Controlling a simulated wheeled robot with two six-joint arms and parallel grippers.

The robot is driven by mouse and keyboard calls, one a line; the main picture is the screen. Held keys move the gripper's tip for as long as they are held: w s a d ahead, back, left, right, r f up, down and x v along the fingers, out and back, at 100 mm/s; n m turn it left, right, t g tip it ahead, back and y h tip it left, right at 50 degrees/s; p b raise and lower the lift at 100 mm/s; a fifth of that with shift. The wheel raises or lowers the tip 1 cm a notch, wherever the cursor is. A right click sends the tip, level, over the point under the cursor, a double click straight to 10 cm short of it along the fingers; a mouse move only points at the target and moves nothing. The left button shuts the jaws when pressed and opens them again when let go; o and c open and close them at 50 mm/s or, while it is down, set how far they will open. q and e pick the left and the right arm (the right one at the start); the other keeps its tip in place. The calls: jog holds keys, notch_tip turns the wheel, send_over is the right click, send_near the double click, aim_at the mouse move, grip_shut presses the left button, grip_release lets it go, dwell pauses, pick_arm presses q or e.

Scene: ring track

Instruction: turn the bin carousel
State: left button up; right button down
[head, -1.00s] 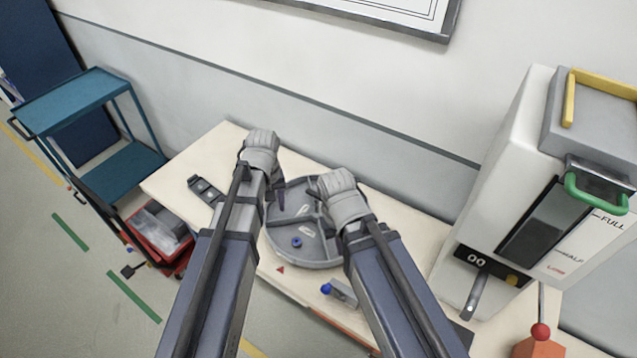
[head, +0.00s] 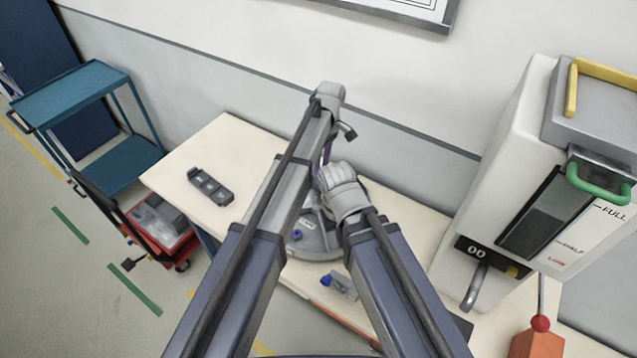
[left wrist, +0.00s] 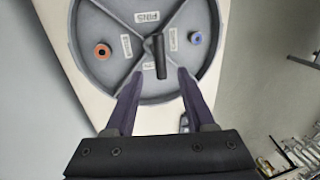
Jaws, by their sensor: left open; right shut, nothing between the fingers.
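The bin carousel (head: 310,246) is a round grey tray with dividers and labels, largely hidden behind my arms in the head view. In the left wrist view the carousel (left wrist: 113,74) shows a dark upright post (left wrist: 160,55) near the meeting dividers. An orange-red ring (left wrist: 102,51) and a blue ring (left wrist: 195,38) lie in separate compartments. My left gripper (left wrist: 160,72) is open above the carousel, its fingers appearing on either side of the post; contact cannot be told. My right gripper (head: 321,184) is shut and empty over the carousel, its fingertips mostly hidden.
A dark three-section holder (head: 210,187) lies on the table's left part, with clear tabletop around it. A small grey block with a blue knob (head: 340,286) sits at the front edge. A tall white dispenser (head: 500,190) stands right. A teal cart (head: 75,92) is left.

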aim_at(318, 186)
pick_arm(q)
jog(key=f+b, duration=0.4)
jog(key=f, duration=0.1)
jog(key=s+a+f+b, duration=0.1)
jog(key=f+b, duration=0.1)
jog(key=shift+s+f+b, duration=0.1)
jog(key=shift+f+b, duration=0.05)
jog(key=shift+b, duration=0.25)
jog(key=shift+c, duration=0.2)
grip_shut()
dwell(0.9)
